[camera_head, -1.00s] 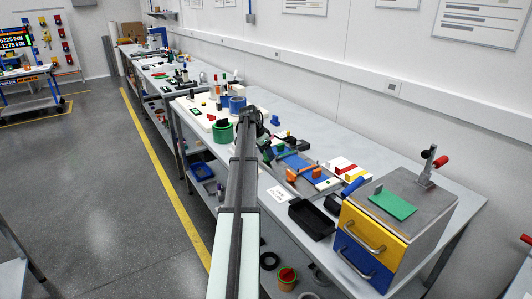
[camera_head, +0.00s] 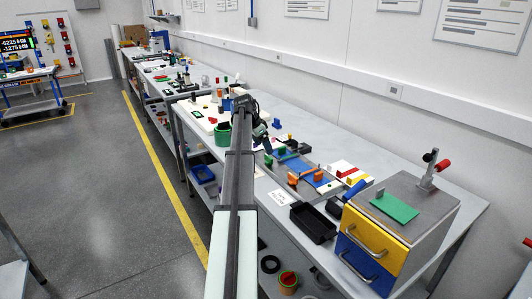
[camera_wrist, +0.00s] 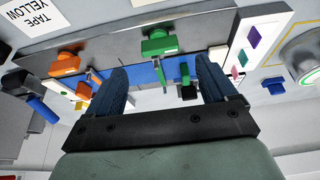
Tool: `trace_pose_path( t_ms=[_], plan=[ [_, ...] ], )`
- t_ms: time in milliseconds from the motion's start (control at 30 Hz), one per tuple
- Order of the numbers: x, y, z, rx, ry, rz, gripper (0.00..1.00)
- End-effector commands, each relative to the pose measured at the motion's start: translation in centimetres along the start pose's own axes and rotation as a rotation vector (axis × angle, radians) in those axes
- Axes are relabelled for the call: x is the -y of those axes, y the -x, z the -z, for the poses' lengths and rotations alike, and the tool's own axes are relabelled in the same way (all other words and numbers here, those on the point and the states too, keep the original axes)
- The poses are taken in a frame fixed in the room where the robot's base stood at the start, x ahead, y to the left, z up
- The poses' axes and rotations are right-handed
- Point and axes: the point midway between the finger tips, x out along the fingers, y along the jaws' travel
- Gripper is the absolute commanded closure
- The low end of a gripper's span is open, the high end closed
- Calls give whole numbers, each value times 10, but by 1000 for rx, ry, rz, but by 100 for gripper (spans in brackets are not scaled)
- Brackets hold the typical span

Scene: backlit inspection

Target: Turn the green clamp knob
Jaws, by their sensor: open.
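The green clamp knob (camera_wrist: 157,41) shows in the wrist view above the gap between my fingertips, apart from both. It sits at the edge of a grey fixture plate (camera_wrist: 112,43) with a blue strip (camera_wrist: 145,74). A second green clamp part (camera_wrist: 185,78) shows between the fingers, near the right one. In the head view, green clamp parts (camera_head: 281,152) stand at the far end of the fixture. My gripper (camera_wrist: 161,63) is open, with nothing between its fingers that I can see it touch. In the head view my gripper (camera_head: 262,139) is small and partly hidden by my arm.
An orange clamp knob (camera_wrist: 65,63) is left of my fingers in the wrist view. A black tray (camera_head: 313,222) and a drawer box with a yellow front (camera_head: 373,233) stand nearer on the bench. A green cup (camera_head: 222,134) stands left of my arm.

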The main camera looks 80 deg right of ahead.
Motion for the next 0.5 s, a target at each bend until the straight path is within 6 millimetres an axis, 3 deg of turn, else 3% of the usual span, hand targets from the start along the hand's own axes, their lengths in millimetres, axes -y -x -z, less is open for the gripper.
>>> trace_pose_path(
  t_ms=[200, 500],
  plan=[
    [1, 42, 0, -1, 0, 2, 15],
    [0, 71, 0, 0, 0, -1, 15]
  ],
)
